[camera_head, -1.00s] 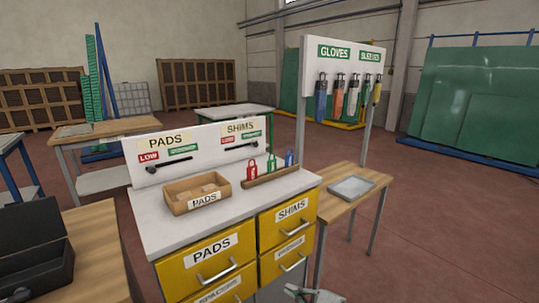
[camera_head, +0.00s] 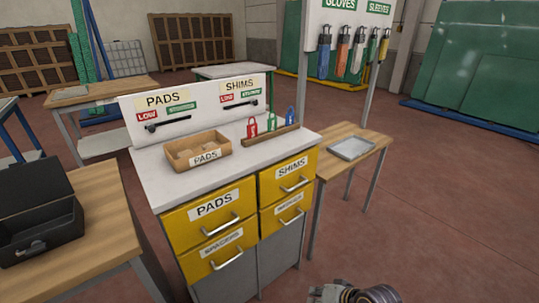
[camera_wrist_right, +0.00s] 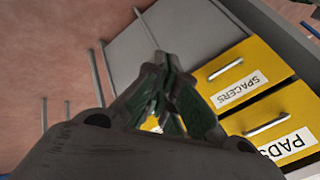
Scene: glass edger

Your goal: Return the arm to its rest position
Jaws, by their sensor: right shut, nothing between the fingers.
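My right arm shows at the bottom edge of the head view, and only a dark part of it (camera_head: 345,294) is visible, low in front of the yellow-drawer cabinet (camera_head: 235,190). In the right wrist view my right gripper (camera_wrist_right: 163,68) is shut with nothing between its fingers. Behind the fingers are the cabinet's grey side and its SPACERS drawer (camera_wrist_right: 238,90) and PADS drawer (camera_wrist_right: 285,138). The gripper appears apart from the cabinet. My left gripper is not in view.
A PADS box (camera_head: 197,152) and several coloured tags stand on the cabinet top. A wooden side table (camera_head: 370,148) with a grey tray (camera_head: 352,148) is at right. A wooden table (camera_head: 85,215) with a black case (camera_head: 38,215) is at left. Red floor at right is clear.

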